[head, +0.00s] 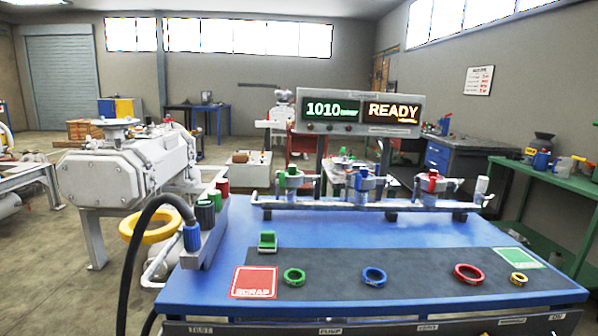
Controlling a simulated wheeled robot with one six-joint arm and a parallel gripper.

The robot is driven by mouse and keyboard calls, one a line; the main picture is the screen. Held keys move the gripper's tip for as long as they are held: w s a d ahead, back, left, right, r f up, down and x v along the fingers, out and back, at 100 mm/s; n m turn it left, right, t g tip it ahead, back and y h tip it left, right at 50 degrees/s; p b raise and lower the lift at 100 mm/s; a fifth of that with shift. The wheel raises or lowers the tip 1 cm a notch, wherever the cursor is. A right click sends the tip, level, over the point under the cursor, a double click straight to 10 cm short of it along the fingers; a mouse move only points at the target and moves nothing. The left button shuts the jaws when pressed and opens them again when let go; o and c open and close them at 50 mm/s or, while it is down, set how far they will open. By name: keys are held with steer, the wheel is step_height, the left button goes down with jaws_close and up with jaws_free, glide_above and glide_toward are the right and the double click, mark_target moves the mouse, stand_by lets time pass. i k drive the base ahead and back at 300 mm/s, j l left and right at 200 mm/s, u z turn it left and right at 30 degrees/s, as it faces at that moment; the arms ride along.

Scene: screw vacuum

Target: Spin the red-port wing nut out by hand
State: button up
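The red port (433,183) is the rightmost of three ports on a grey manifold pipe (330,205) along the back of the blue bench. It has a red top on a grey clamp-like body. Its wing nut is too small to tell apart from the clamp. A green port (290,181) and a blue port (363,183) stand to its left on the same pipe. My gripper is not in view, so its opening and contact cannot be seen.
A black hose (130,270) rises at left. A display (360,112) reads 1010 and READY.

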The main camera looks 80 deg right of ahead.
mark_target(456, 184)
steer(key=z, duration=3.1)
